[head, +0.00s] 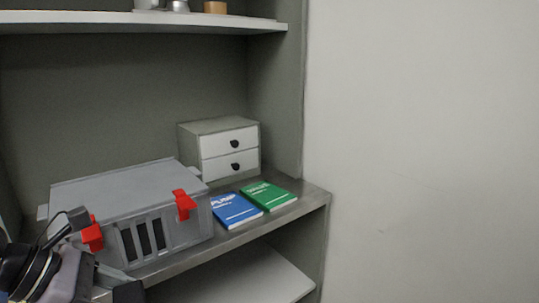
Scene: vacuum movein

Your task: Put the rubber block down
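My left gripper (108,283) is at the bottom left, at the shelf's front edge and in front of the grey case with red latches. It is cut off by the picture's edge, and its finger opening is not clearly seen. A small dark block-like piece (128,291) shows at its tip. I cannot tell whether this is the rubber block or part of the gripper. No other rubber block can be made out. My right gripper is not in view.
The grey case (120,185) with red latches fills the shelf's left part. A lower shelf (245,278) has bare room. Jars (215,7) stand on the upper shelf.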

